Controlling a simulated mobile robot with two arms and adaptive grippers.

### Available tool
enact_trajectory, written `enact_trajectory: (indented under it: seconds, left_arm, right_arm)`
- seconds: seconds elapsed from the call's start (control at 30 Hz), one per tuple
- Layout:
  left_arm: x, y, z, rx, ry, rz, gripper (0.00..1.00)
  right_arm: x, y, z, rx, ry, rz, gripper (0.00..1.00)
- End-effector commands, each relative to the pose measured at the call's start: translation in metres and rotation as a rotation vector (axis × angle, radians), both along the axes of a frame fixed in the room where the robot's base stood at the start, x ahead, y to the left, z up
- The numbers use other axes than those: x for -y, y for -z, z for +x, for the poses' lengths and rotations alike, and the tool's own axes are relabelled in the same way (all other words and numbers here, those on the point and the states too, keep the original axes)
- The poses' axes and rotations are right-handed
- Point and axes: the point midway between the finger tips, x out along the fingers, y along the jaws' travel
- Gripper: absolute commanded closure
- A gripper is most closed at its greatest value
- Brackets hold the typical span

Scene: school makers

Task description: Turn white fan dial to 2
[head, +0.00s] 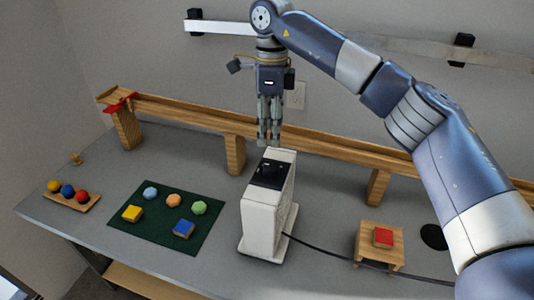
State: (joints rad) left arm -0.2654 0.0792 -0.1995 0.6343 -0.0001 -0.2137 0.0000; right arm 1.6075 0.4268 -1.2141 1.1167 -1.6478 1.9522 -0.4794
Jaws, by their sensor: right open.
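The white fan (262,225) stands upright on the table near the middle of the head view. Its top carries a black panel with a dark dial (270,168). The dial's setting marks are too small to read. My right gripper (270,143) points straight down just above and behind the fan's top. Its fingers look close together from this angle, but they hold nothing. I cannot tell whether a fingertip touches the fan. My left gripper is not in view.
A wooden ramp (330,145) on posts runs along the back. A green mat (150,231) with colored blocks lies left of the fan. A wooden tray (72,203) holds colored balls. A small wooden stand (368,246) bears a red block (383,237). A black cord (330,258) trails right.

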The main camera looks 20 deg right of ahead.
Motion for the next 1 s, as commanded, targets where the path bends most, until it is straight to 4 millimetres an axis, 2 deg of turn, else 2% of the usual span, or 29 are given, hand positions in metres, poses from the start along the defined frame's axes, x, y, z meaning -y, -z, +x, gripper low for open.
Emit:
enact_trajectory:
  seconds: [0.2,0.3,0.43,0.6,0.7,0.9,0.93,1.0]
  left_arm:
    - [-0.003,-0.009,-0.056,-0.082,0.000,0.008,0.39]
    - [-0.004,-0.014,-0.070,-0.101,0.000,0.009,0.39]
    - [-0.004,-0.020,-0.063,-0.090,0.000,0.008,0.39]
    - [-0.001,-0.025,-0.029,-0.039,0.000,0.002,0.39]
    - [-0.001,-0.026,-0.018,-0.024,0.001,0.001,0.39]
    - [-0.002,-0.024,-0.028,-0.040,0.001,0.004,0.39]
    - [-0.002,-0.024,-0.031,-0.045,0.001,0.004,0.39]
    - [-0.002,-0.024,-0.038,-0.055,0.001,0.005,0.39]
  right_arm:
    - [-0.001,0.040,-0.004,-0.005,-0.001,0.001,0.46]
    - [-0.001,0.058,-0.005,-0.003,0.000,0.001,0.46]
    - [-0.002,0.078,-0.006,-0.003,0.000,0.001,0.46]
    - [-0.003,0.093,-0.007,-0.001,-0.001,0.003,0.46]
    - [-0.003,0.096,-0.007,0.000,-0.001,0.002,0.46]
    - [-0.003,0.096,-0.007,0.001,-0.001,0.002,0.46]
    - [-0.003,0.096,-0.007,0.001,0.000,0.002,0.49]
    - [-0.003,0.096,-0.006,0.001,0.000,0.002,0.65]
